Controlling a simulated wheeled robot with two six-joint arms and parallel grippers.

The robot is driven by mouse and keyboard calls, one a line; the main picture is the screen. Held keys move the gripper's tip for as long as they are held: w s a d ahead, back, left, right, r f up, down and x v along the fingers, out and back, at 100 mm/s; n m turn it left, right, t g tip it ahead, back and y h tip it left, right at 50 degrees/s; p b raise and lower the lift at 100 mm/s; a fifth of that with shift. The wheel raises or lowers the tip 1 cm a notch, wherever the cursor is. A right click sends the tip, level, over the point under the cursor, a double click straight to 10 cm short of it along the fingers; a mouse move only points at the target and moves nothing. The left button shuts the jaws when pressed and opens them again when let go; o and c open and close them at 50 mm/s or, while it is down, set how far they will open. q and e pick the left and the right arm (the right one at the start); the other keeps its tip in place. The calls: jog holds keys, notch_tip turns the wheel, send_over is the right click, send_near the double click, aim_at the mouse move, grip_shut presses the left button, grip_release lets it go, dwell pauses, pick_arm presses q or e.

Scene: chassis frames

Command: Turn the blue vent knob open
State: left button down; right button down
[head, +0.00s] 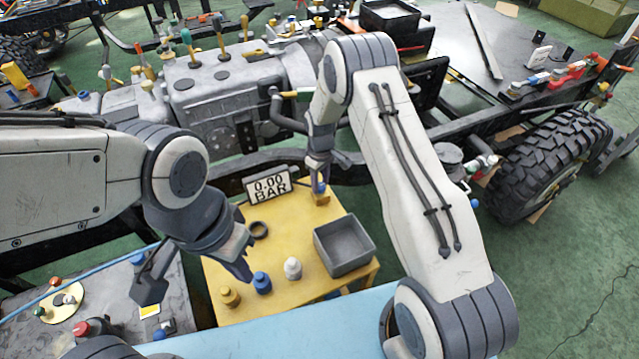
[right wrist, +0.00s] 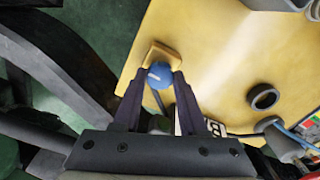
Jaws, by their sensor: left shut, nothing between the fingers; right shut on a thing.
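The blue vent knob (head: 321,188) sits on a small wooden block (head: 321,199) at the far edge of the yellow table. It also shows in the right wrist view (right wrist: 158,77), with a short white mark on its top. My right gripper (head: 319,178) comes down from above and is shut on the knob, a fingertip on either side. A gauge display (head: 270,188) reading "0.00 BAR" stands to the left of the knob. My left gripper (head: 243,270) is shut and empty over the table's left part, well apart from the knob.
On the yellow table (head: 312,221) are a black ring (head: 259,230), an open grey bin (head: 345,245) and yellow (head: 230,297), blue (head: 262,283) and white (head: 292,268) bottles. A dark chassis rail runs behind the table. The table's middle is clear.

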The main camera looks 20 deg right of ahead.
aim_at(320, 185)
dwell(0.5)
jog(key=shift+c, duration=2.2)
grip_release()
notch_tip(320, 185, up, 11)
jog(key=b, duration=0.1)
jog(key=shift+f, duration=0.2)
